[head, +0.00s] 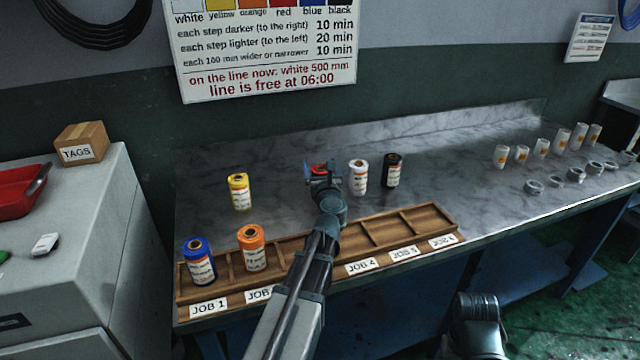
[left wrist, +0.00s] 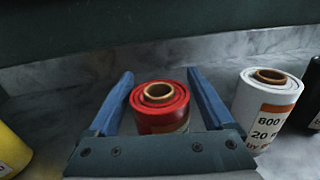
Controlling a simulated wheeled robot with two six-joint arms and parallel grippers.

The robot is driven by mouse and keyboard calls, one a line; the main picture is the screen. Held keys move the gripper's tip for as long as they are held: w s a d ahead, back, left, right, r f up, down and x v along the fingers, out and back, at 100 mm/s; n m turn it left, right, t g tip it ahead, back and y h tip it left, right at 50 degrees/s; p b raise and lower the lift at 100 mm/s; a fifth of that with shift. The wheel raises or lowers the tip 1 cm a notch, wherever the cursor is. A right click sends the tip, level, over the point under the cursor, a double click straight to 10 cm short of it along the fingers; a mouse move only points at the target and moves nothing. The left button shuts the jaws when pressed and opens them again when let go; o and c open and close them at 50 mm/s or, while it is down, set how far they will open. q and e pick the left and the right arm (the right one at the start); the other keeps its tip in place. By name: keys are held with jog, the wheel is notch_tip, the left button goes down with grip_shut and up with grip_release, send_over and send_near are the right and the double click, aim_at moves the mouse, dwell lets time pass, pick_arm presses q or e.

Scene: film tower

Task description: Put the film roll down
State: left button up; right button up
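The red film roll (left wrist: 160,104) is upright between the two blue fingers of my left gripper (left wrist: 160,85). In the head view the red roll (head: 319,169) is in the row behind the rack, between the yellow roll (head: 239,192) and the white roll (head: 358,178). Its top is level with that row, so it appears to stand on the bench; its base is hidden by my gripper. The left gripper (head: 322,172) looks open, with narrow gaps beside the roll. The white roll also shows in the left wrist view (left wrist: 262,112).
A black roll (head: 392,171) stands right of the white one. The wooden rack (head: 385,232) holds a blue roll (head: 198,262) at JOB 1 and an orange roll (head: 251,248) beside it. JOB 4 to the right end is empty. Small pale rolls (head: 541,149) stand far right.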

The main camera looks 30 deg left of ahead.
pick_arm(q)
grip_shut()
jog(key=shift+r, duration=0.1)
pick_arm(e)
jog(key=shift+r, duration=0.15)
